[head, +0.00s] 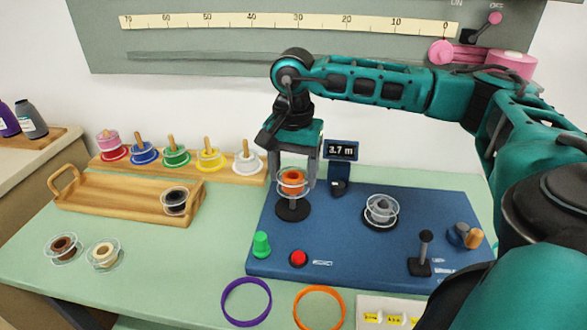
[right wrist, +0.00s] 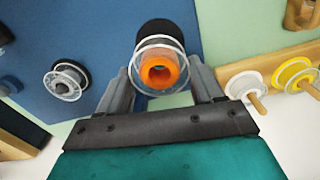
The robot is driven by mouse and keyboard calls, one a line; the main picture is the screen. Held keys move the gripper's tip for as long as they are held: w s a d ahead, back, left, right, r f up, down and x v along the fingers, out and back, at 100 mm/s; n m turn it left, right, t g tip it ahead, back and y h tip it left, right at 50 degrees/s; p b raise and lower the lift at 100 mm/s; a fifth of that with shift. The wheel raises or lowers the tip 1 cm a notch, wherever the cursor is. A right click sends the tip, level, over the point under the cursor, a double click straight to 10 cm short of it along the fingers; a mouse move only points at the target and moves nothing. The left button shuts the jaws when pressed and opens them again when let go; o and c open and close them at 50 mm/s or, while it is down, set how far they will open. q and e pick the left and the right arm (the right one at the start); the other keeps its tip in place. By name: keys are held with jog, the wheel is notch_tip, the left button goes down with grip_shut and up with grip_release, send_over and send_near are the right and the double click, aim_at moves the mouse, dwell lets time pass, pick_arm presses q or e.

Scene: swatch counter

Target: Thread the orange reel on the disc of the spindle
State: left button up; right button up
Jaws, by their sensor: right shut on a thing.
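The orange reel (head: 292,183) with clear flanges is between the fingers of my right gripper (head: 294,178), which is shut on it. It is upright, just above the black disc (head: 293,211) of the spindle at the left of the blue board. A small gap shows between reel and disc; I cannot tell whether the pin is inside the hole. In the right wrist view the reel (right wrist: 160,68) faces me with its orange hub open, and the black disc (right wrist: 160,32) shows behind it. My left gripper is not in view.
A grey reel (head: 381,209) sits on another black disc on the blue board (head: 345,245). A small display (head: 341,150) stands close behind the gripper. A wooden rack (head: 225,175) of coloured reels and a tray (head: 115,200) are at left. Purple (head: 246,302) and orange rings lie in front.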

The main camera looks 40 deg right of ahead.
jog(key=shift+f+b, duration=0.7)
jog(key=shift+f, duration=0.35)
jog(key=o, duration=1.1)
notch_tip(320, 180, up, 7)
jog(key=p, duration=0.5)
jog(key=shift+r, duration=0.1)
dwell(0.3)
